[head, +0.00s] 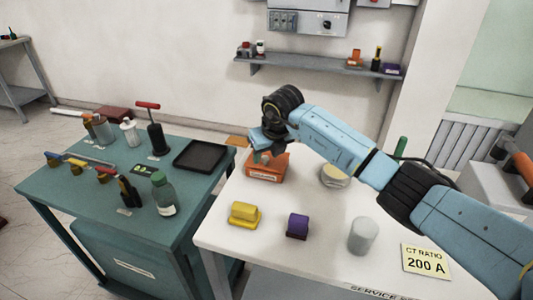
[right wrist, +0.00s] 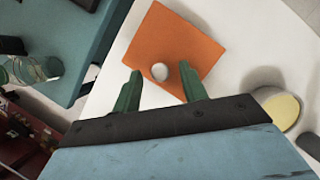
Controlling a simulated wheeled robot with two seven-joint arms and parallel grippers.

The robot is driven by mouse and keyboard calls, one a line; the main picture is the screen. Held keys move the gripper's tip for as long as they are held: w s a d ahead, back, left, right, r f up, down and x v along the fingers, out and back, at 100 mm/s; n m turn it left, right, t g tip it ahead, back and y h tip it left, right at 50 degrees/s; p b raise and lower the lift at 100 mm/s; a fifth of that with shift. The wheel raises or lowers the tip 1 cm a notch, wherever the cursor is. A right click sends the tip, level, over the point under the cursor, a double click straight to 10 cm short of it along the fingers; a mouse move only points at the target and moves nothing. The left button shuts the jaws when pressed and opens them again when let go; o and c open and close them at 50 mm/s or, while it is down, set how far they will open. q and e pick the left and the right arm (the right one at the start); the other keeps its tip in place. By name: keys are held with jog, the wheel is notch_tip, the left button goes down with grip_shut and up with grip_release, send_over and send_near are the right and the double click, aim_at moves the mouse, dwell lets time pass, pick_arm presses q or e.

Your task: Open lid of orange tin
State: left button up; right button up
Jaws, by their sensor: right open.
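The orange tin (head: 266,170) stands on the white table, near its left edge, with a label on its front side. In the right wrist view the orange lid (right wrist: 160,40) shows from above, with a round pale knob (right wrist: 160,72) on it. My right gripper (head: 262,155) is over the tin and partly hides it in the head view. I cannot tell whether the fingertips touch the lid. My left gripper is not in view.
On the white table (head: 330,210) stand a yellow block (head: 243,214), a purple block (head: 297,225), a grey cylinder (head: 362,236), a pale round container (head: 335,175) and a "200 A" card (head: 426,261). A green cart (head: 100,200) with bottles and a black tray (head: 200,155) is at the left.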

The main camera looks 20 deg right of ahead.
grip_shut()
dwell(0.3)
